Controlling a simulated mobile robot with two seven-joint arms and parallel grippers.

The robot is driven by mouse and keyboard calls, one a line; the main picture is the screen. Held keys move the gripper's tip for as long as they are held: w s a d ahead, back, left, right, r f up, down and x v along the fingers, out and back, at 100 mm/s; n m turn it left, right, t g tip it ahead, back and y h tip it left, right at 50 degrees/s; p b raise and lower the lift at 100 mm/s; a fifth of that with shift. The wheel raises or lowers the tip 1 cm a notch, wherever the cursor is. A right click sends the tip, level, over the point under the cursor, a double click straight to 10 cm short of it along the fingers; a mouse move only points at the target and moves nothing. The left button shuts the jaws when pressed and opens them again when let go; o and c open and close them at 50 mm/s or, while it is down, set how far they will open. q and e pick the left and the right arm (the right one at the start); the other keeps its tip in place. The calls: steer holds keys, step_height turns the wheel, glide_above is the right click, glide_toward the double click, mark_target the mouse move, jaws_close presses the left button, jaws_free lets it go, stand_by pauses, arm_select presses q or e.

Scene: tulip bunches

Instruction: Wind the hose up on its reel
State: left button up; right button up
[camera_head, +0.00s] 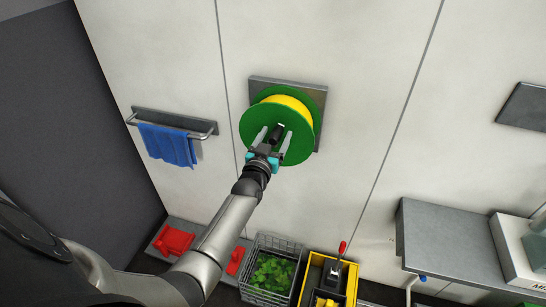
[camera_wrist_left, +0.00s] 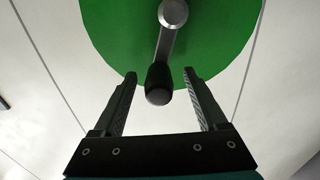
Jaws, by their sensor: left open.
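The reel is a green disc (camera_head: 300,150) with yellow hose (camera_head: 290,102) wound behind it, mounted on a grey wall plate (camera_head: 318,98). Its green face fills the top of the left wrist view (camera_wrist_left: 115,35). A metal crank with a black handle (camera_wrist_left: 158,82) sticks out from the face. My left gripper (camera_head: 271,138) is in front of the reel and open. In the left wrist view its two fingers (camera_wrist_left: 160,78) stand on either side of the handle, with gaps on both sides. My right gripper is not in view.
A blue towel (camera_head: 168,146) hangs on a wall rail at left. Below stand red items (camera_head: 174,241), a wire basket of green leaves (camera_head: 270,272) and a yellow crate (camera_head: 311,281). A grey shelf (camera_head: 450,243) is at right. The wall around the reel is clear.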

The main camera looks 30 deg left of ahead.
arm_select(q)
steer(key=shift+v, duration=3.55)
steer(key=shift+f, duration=0.1)
steer(key=s+d+f+m+g+h+b, duration=0.1)
steer(key=s+d+f+g+b, duration=0.3)
steer(key=f, duration=0.9)
steer(key=s+d+f+m+g+h+b, duration=0.15)
steer(key=s+f+b, duration=0.3)
steer(key=f, duration=0.85)
steer(key=s+d+f+g+h+b, duration=0.1)
steer(key=s+d+f+g+b, duration=0.25)
steer(key=f, duration=0.95)
steer(key=s+d+f+m+g+b, duration=0.1)
steer(key=s+f+g+b, duration=0.2)
steer(key=s+f, duration=1)
steer(key=s+d+f+m+g+b, duration=0.1)
steer(key=s+f+g+b, duration=0.3)
steer(key=s+f+b, duration=0.5)
steer(key=s+d+f, duration=0.1)
steer(key=s+f, duration=0.3)
steer(key=s, duration=0.7)
steer(key=shift+s+f+g, duration=0.3)
steer(key=shift+s+f, duration=0.1)
